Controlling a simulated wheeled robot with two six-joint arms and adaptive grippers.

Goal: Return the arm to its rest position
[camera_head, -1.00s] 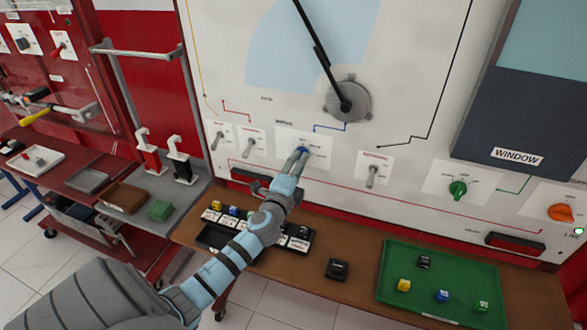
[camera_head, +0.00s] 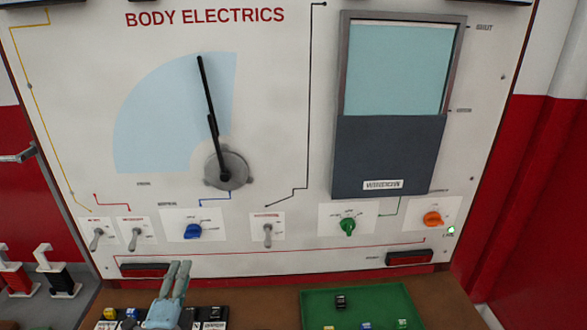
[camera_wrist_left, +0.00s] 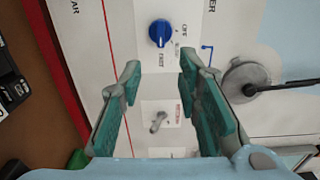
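My left gripper (camera_head: 179,266) is low in the head view, in front of the board's lower edge and above the black tray. Its two fingers point up, and it is below and apart from the blue knob (camera_head: 193,231). In the left wrist view the fingers (camera_wrist_left: 157,78) are wide apart with nothing between them. The blue knob (camera_wrist_left: 159,32) shows beyond the fingertips, and a toggle switch (camera_wrist_left: 158,121) shows behind the gap. My right gripper is not in view.
The white trainer board (camera_head: 280,130) carries a wiper arm (camera_head: 208,110), a window panel (camera_head: 390,155), a green knob (camera_head: 347,226) and an orange knob (camera_head: 432,218). A green tray (camera_head: 375,308) and a black tray (camera_head: 205,313) lie on the brown bench (camera_head: 260,302) below.

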